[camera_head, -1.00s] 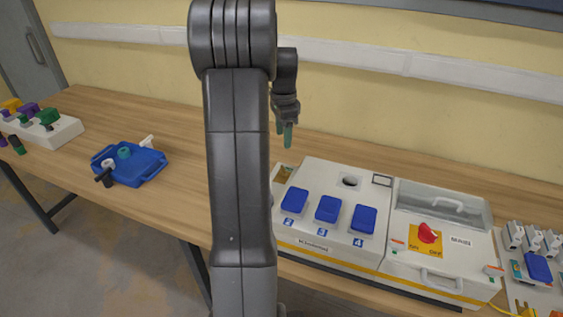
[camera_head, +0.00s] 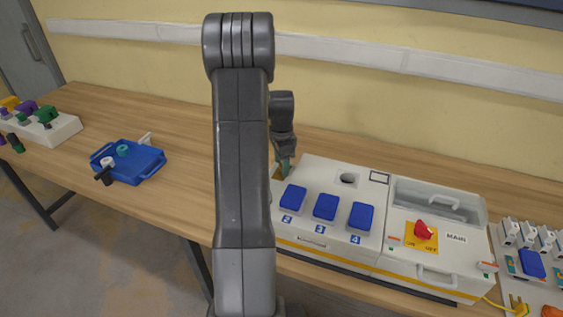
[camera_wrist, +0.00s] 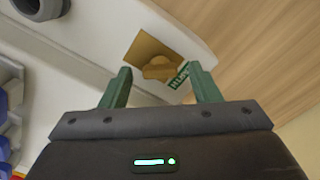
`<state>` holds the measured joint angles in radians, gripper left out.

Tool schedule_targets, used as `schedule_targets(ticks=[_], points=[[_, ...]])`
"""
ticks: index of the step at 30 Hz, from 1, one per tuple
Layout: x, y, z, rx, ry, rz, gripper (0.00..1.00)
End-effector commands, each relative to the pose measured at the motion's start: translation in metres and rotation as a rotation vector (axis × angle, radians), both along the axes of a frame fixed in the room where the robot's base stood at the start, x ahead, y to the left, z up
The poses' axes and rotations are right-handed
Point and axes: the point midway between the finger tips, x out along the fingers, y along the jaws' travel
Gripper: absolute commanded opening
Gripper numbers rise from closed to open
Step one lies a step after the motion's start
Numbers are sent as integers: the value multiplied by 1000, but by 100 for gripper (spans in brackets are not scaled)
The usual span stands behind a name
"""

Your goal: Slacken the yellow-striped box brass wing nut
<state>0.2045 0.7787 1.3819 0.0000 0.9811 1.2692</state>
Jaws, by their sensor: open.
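The yellow-striped box (camera_head: 330,256) is a white socket box with a yellow stripe along its lower front, on the wooden table. In the wrist view, the brass wing nut (camera_wrist: 158,69) sits on a brass-coloured plate on the box's white surface (camera_wrist: 95,95), with a green label beside it. My gripper (camera_wrist: 161,80) is open, its two green fingers either side of the wing nut in the picture, apart from it as far as I can tell. In the head view my gripper (camera_head: 284,166) is at the box's left end, partly behind my arm; the wing nut is hidden there.
Blue socket covers (camera_head: 325,207) and a red switch (camera_head: 424,230) are on the box top. A blue tray (camera_head: 150,172) with small parts lies to the left. A white box with coloured plugs (camera_head: 60,130) is at far left. Another socket panel (camera_head: 520,275) stands at right.

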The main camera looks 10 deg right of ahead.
Motion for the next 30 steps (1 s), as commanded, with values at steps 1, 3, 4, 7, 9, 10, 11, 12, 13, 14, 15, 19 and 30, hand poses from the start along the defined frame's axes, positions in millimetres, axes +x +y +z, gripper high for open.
schedule_targets(ticks=[1,3,4,7,9,10,11,12,13,14,15,19,30], points=[[0,0,0,0,0,0,52],[0,0,0,0,0,0,39],[0,0,0,0,0,0,33],[0,0,0,0,0,0,13],[0,0,0,0,0,0,12],[0,0,0,0,0,1,12],[0,0,0,0,0,2,12],[0,0,0,0,0,4,12],[0,0,0,0,0,7,12],[0,0,0,0,-1,11,12],[0,0,0,0,-1,20,12],[0,0,0,0,-1,65,12],[0,0,-1,-1,-1,346,12]])
